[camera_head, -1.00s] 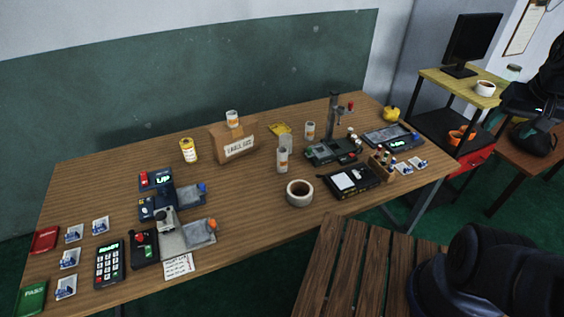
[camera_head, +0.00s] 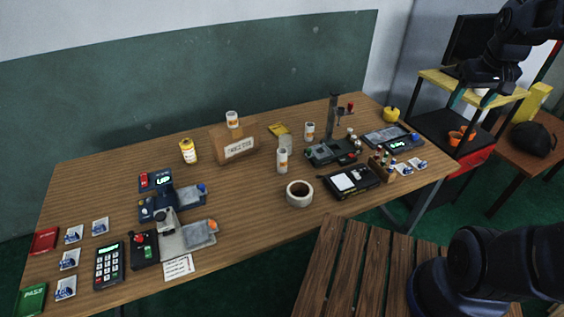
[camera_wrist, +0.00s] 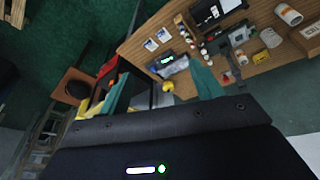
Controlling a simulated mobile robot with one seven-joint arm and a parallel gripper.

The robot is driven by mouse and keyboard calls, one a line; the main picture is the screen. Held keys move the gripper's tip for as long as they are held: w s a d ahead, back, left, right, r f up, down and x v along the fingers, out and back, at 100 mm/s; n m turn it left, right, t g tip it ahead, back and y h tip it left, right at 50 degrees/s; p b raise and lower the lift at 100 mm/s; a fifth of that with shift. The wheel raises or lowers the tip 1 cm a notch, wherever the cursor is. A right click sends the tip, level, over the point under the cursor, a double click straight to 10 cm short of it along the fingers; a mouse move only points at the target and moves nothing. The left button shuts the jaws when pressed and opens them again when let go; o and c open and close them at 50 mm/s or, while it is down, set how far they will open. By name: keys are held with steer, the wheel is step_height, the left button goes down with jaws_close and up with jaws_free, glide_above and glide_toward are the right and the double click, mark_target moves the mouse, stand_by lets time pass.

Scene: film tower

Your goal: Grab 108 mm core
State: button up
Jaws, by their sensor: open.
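Several white cylinders with orange labels are on the wooden table, and I cannot read which one is the 108 mm core. A taller one (camera_head: 283,160) stands mid-table, a shorter one (camera_head: 309,131) stands behind it, and another (camera_head: 232,119) sits on a cardboard box. Two cylinders also show at the upper right of the wrist view, one (camera_wrist: 289,14) above the other (camera_wrist: 310,32). My gripper (camera_head: 478,103) is at the upper right of the head view, above the side cart and well away from the cylinders. Its teal fingers (camera_wrist: 162,90) are spread and empty.
The cardboard box (camera_head: 238,145) stands at the back. A thick white ring (camera_head: 300,193) lies near the front edge. A post on a base (camera_head: 334,120) rises right of the cylinders, behind a black device (camera_head: 350,181). The cart (camera_head: 430,126) stands right of the table.

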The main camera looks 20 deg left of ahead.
steer(key=w+a+f+n+g, duration=0.1)
steer(key=w+a+f+n, duration=0.25)
steer(key=w+a, duration=0.65)
steer(key=n+g, duration=0.3)
steer(key=n, duration=0.8)
glide_toward(282, 157)
steer(key=a, duration=0.1)
steer(key=shift+w+f, duration=0.3)
steer(key=shift+f, duration=1.7)
steer(key=shift+w+f, duration=0.25)
steer(key=shift+f, duration=1.7)
steer(key=shift+w+f, duration=0.3)
steer(key=shift+f, duration=1.7)
steer(key=shift+c, duration=0.5)
steer(key=c, duration=1)
